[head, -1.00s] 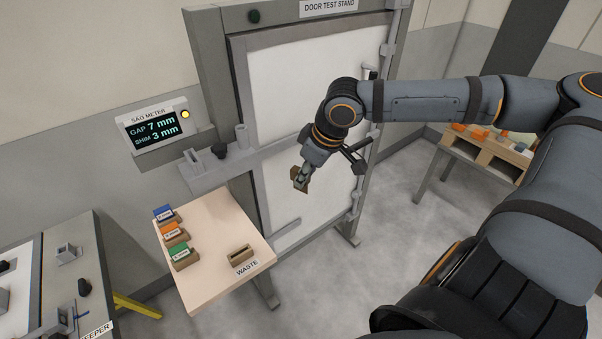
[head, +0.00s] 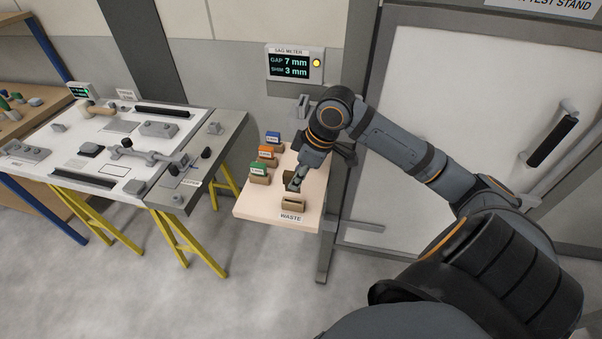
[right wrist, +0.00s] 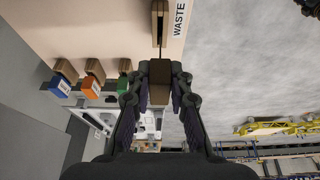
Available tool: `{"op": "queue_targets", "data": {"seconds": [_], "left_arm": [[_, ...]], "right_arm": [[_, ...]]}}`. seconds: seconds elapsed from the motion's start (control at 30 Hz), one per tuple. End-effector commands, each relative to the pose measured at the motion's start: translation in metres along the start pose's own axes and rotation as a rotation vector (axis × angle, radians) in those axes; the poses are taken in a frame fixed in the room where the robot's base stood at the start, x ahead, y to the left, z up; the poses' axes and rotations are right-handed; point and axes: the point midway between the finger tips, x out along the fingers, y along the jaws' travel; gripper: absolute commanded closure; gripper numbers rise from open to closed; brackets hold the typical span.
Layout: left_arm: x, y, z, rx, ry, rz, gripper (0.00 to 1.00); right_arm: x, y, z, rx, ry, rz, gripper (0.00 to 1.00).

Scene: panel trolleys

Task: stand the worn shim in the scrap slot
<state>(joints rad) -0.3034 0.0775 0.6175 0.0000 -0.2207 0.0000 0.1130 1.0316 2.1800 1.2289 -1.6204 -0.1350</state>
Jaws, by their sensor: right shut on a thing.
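My right gripper (head: 295,182) is shut on a small brown piece, the worn shim (head: 288,176). In the right wrist view the brown shim (right wrist: 159,82) sits between the two fingers. The gripper is over the small table, just behind the slotted wooden block (head: 293,203) with the WASTE label (head: 291,217) in front of it. In the right wrist view the block (right wrist: 160,12) with its dark slot lies beyond the shim, apart from it. Whether the shim touches the tabletop is unclear. My left gripper is not in view.
Blue (head: 273,138), orange (head: 266,152) and green (head: 258,168) shims stand in wooden holders on the table's (head: 262,204) left side. The SAG METER (head: 295,63) reads gap 7 mm, shim 3 mm. The door stand (head: 450,120) is at right, a workbench (head: 110,150) at left.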

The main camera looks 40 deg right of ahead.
Motion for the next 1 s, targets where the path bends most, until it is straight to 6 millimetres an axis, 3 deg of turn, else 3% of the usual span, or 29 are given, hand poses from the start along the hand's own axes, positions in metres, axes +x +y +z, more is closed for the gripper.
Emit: {"op": "queue_targets", "data": {"seconds": [0.2, 0.43, 0.7, 1.0], "left_arm": [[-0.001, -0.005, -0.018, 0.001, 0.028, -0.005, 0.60], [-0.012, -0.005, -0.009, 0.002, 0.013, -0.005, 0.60], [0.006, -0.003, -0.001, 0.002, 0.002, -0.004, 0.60], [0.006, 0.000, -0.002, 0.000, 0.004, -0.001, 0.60]], "right_arm": [[-0.001, 0.000, 0.000, 0.001, 0.000, 0.000, 1.00], [-0.004, 0.000, 0.000, 0.002, -0.001, -0.001, 1.00], [0.023, 0.000, 0.009, 0.002, 0.001, 0.000, 1.00], [0.026, 0.000, 0.010, 0.001, 0.000, 0.001, 1.00]]}}
